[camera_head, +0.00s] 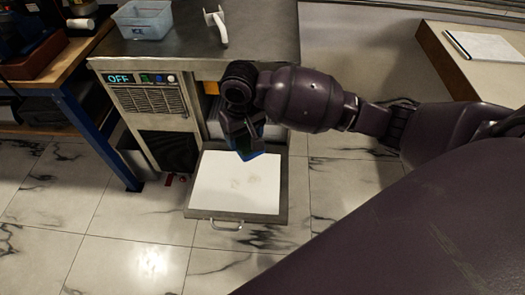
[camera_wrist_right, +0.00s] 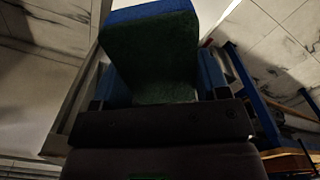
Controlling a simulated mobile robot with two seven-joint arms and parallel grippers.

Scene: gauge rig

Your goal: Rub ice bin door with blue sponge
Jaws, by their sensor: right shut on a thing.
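The ice bin door (camera_head: 234,182) is folded down open on the front of the metal machine. Its white inner face points up and carries faint brownish smudges near the middle. My right gripper (camera_head: 243,140) reaches down over the door's back edge, shut on the blue sponge (camera_head: 250,156). In the right wrist view the sponge (camera_wrist_right: 150,50) sits between the fingers, blue on its edge and dark green on its broad face. The sponge is close to the door's face; I cannot tell whether it touches. My left gripper is not in view.
On the machine's steel top (camera_head: 262,35) stand a clear plastic bin (camera_head: 144,20) and a white scoop (camera_head: 217,25). A blue-legged workbench (camera_head: 95,135) is at left. A counter with a notepad (camera_head: 485,46) is at right. The marble floor before the door is clear.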

